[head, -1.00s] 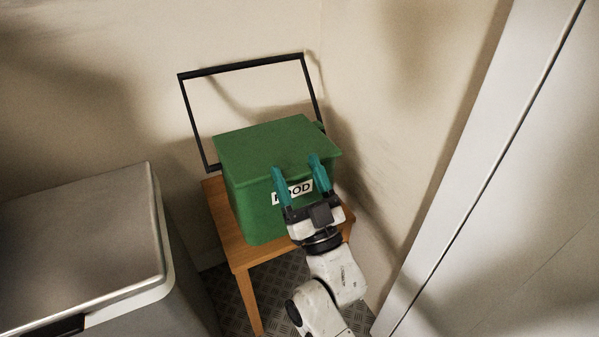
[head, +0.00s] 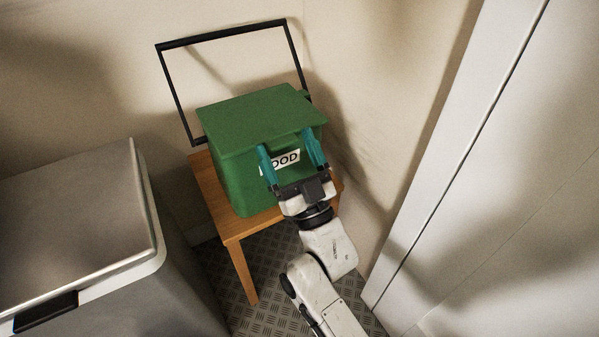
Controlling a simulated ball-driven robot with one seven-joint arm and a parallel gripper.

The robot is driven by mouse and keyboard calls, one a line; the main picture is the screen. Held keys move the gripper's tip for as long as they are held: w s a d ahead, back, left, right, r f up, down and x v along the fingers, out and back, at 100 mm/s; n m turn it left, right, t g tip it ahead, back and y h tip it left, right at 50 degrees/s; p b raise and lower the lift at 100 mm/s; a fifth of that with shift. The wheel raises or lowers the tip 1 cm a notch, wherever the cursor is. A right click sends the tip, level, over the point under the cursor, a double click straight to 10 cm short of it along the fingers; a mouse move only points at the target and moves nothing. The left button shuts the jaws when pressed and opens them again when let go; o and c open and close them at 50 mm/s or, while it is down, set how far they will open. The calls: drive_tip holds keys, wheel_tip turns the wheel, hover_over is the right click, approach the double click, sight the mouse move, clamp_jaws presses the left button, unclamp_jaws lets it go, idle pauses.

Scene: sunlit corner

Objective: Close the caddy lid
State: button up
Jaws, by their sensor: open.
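The green caddy (head: 238,183) stands on a small wooden stool in the corner, with a white food label (head: 289,159) on its front. Its green lid (head: 262,118) lies flat over the top and looks shut; I cannot tell whether a small gap remains at the front edge. A black handle frame (head: 222,37) stands up behind it. My gripper (head: 289,148) is open and empty in front of the caddy. Its teal fingers point at the front face, just below the lid's front edge, and hide part of the label. I cannot tell whether they touch it.
The wooden stool (head: 220,215) carries the caddy. A large grey bin (head: 75,215) with a metallic lid stands at the left. A pale panel (head: 480,170) rises at the right. Patterned metal floor (head: 262,268) shows between them.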

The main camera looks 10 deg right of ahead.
drive_tip(key=p+v, duration=0.1)
drive_tip(key=v, duration=0.8)
drive_tip(key=shift+s+f, duration=0.25)
drive_tip(key=shift+s, duration=0.1)
drive_tip(key=shift+d, duration=0.1)
